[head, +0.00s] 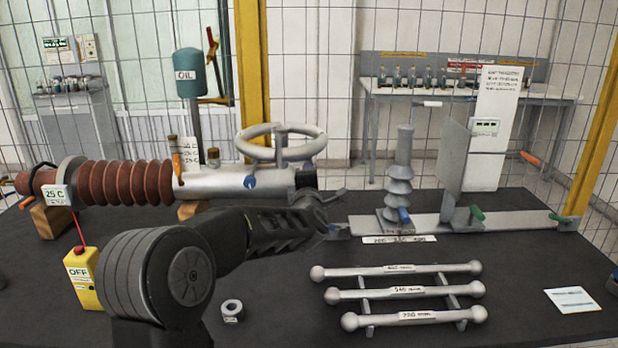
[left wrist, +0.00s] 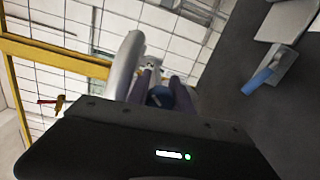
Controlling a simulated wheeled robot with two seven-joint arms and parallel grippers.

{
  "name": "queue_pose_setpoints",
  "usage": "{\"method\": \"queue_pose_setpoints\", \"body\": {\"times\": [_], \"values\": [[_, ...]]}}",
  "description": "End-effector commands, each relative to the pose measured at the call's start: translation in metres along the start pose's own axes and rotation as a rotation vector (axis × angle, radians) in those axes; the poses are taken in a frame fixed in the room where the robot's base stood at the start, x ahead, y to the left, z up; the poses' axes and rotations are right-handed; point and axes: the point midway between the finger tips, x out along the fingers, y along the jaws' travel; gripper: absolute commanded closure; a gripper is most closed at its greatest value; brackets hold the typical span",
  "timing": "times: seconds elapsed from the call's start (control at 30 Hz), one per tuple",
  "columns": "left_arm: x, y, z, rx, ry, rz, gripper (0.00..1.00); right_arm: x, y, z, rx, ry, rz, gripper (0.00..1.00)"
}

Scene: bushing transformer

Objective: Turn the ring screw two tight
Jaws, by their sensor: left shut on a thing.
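A blue screw (head: 250,182) shows on the near side of the tube. My left gripper (head: 332,197) is at the tube's right end. In the left wrist view its fingers (left wrist: 160,86) are closed around a dark blue knob (left wrist: 158,97), which seems to be a ring screw beside the ring. In the head view this knob is hidden. How tight it is cannot be seen. My right gripper is not in view.
An insulator stand (head: 399,185) with a blue handle (head: 404,216) stands on a rail to the right. Several electrode rods (head: 395,271) lie in front. A yellow box marked OFF (head: 83,280) and a small ring (head: 232,309) are near my left arm.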

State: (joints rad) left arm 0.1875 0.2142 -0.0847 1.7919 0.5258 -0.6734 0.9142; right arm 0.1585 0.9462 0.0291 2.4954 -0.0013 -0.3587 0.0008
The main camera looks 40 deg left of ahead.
Motion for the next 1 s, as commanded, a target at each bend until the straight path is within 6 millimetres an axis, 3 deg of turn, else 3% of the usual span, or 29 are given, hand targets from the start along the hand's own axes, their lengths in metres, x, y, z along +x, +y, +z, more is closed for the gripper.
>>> {"method": "queue_pose_setpoints", "body": {"times": [1.0], "values": [[-0.001, -0.002, 0.000, 0.965, 0.031, -0.041, 1.00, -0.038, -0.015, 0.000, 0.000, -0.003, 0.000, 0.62]]}}
